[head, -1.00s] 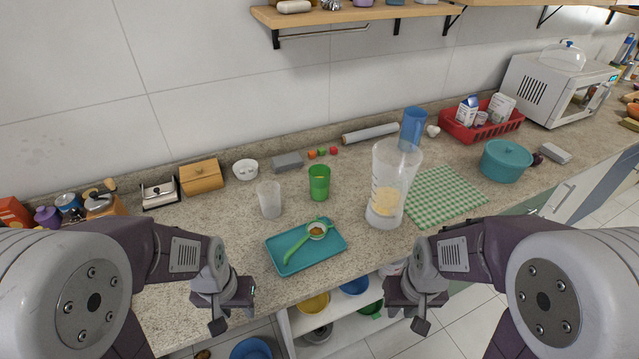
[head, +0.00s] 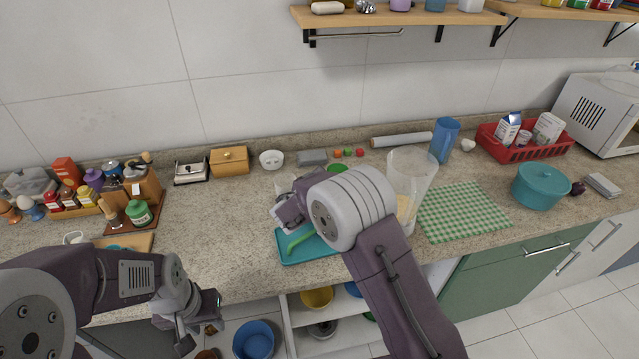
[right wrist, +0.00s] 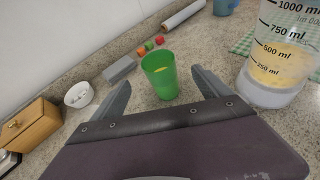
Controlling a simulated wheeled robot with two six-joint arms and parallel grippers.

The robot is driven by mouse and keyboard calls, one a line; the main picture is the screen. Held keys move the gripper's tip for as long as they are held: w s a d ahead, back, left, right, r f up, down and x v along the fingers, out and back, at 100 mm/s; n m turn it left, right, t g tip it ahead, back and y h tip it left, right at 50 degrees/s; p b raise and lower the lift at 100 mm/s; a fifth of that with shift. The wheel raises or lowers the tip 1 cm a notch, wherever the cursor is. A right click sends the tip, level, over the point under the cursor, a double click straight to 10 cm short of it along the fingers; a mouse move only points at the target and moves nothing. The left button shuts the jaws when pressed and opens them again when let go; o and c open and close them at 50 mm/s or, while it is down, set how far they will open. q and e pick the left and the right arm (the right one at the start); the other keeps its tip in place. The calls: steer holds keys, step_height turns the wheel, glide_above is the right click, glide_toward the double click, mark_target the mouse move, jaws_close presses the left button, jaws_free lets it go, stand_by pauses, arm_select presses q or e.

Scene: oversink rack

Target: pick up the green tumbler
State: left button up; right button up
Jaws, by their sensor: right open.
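The green tumbler (right wrist: 160,80) stands upright on the counter in the right wrist view. It appears between and just beyond the open fingers of my right gripper (right wrist: 161,76), which are not closed on it. In the head view only the top of the tumbler (head: 338,168) shows; my right arm covers the rest.
A clear measuring jug (head: 410,178) stands right of the tumbler. A teal tray (head: 290,257) with a green-handled utensil lies in front, partly behind my arm. A grey block (right wrist: 119,69), a white bowl (right wrist: 79,95) and small coloured cubes (right wrist: 150,45) lie beyond.

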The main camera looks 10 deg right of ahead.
mark_target(341, 170)
steer(key=x, duration=0.3)
steer(key=p+x, duration=0.1)
steer(key=x, duration=0.2)
steer(key=p+x, duration=0.1)
steer(key=x, duration=0.2)
steer(key=shift+w+r, duration=0.2)
steer(key=shift+r, duration=0.05)
steer(key=shift+w+d+f, duration=0.1)
steer(key=shift+d+f, duration=0.05)
steer(key=c, duration=1.4)
step_height(341, 170, up, 10)
steer(key=shift+r, duration=0.1)
steer(key=shift+c, duration=0.2)
